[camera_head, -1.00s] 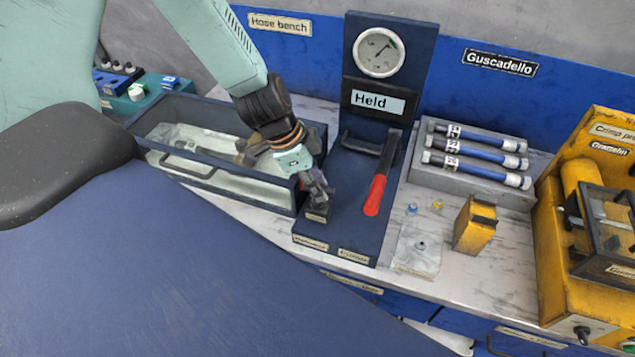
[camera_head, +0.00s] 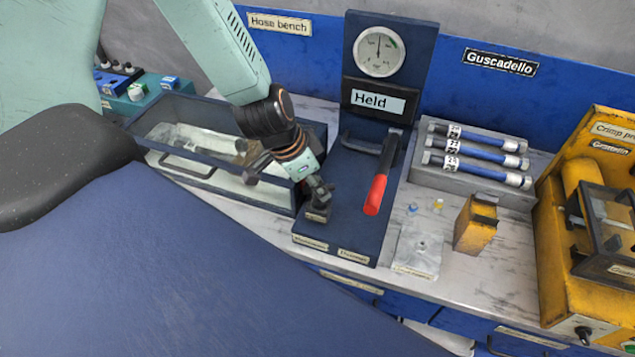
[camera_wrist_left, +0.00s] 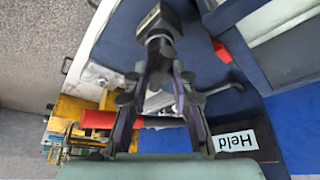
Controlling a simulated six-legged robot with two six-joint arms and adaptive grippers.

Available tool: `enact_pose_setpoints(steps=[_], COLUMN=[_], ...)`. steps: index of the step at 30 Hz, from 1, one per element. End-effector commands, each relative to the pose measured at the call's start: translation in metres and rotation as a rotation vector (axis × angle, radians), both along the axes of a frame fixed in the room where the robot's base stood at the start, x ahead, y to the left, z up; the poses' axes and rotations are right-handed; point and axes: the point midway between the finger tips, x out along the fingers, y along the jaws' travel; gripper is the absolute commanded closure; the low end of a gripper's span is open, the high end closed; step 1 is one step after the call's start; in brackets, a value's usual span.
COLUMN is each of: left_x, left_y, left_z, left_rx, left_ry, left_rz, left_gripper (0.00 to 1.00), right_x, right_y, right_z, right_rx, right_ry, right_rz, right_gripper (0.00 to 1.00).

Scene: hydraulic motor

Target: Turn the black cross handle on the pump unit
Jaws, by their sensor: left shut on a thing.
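The black cross handle (camera_head: 318,213) stands at the front left of the dark blue pump unit (camera_head: 345,225), largely hidden under my gripper. My left gripper (camera_head: 319,192) comes down on it from the upper left and is shut on it. In the left wrist view the fingertips (camera_wrist_left: 160,62) close on the dark neck of the handle (camera_wrist_left: 160,22), whose square dark end shows beyond them. The pump unit's round gauge (camera_head: 379,52) has its needle near upright. My right gripper is not in view.
A red-gripped lever (camera_head: 376,194) stands right of the handle on the pump unit. A grey rack of blue hoses (camera_head: 470,188), a yellow block (camera_head: 475,225) and a yellow crimp machine (camera_head: 560,290) are to the right.

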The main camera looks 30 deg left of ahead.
Motion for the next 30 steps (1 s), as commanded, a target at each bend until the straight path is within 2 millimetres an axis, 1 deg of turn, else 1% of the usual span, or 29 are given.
enact_pose_setpoints(steps=[18,30], left_x=[-0.001,-0.001], left_y=[-0.003,-0.004], left_z=[0.0,0.001], left_rx=[0.006,0.004], left_ry=[-0.001,0.001], left_rz=[0.578,0.905], left_gripper=[1.0,1.0], right_x=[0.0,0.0], right_y=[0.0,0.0], right_z=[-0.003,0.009], right_rx=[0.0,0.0], right_ry=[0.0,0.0], right_rz=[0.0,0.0], right_gripper=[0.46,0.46])
